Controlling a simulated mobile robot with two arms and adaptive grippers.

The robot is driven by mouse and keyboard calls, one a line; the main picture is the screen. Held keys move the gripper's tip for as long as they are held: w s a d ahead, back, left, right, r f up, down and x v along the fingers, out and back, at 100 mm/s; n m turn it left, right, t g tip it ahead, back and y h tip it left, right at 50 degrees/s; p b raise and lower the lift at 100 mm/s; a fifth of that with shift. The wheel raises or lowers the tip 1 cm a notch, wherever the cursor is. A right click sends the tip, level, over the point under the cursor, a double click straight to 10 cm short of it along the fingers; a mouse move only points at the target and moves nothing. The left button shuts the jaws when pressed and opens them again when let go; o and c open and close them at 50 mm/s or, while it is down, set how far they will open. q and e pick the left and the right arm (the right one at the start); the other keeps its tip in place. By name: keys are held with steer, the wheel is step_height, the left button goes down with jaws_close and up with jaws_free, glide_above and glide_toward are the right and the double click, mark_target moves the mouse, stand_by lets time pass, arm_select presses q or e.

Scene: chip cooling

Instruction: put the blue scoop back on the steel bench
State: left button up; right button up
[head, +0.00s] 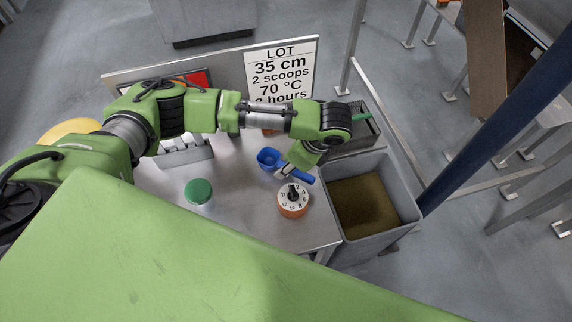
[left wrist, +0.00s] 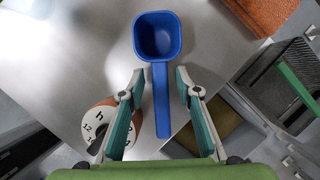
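The blue scoop (head: 268,158) lies at the right side of the steel bench (head: 235,225), with its bowl to the left and its handle toward the bench's right edge. In the left wrist view the scoop (left wrist: 158,36) shows its square bowl ahead, the handle running back between my fingers. My left gripper (head: 288,171) is at the handle. In the left wrist view my left gripper (left wrist: 160,78) is open, with a visible gap on each side of the handle. It does not appear to touch the scoop. My right gripper is not in view.
An orange-sided dial timer (head: 293,201) stands close to the gripper. A green-lidded jar (head: 198,192) is farther left. A grey bin (head: 402,192) with brown contents stands right of the bench. A dark mesh basket (head: 367,126) and a LOT sign (head: 283,70) are behind.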

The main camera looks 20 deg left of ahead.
arm_select(q)
steer(key=v, duration=1)
steer(key=shift+w+b, duration=0.1)
steer(key=shift+b, duration=0.2)
steer(key=shift+d+r, duration=0.2)
steer(key=shift+r, duration=0.25)
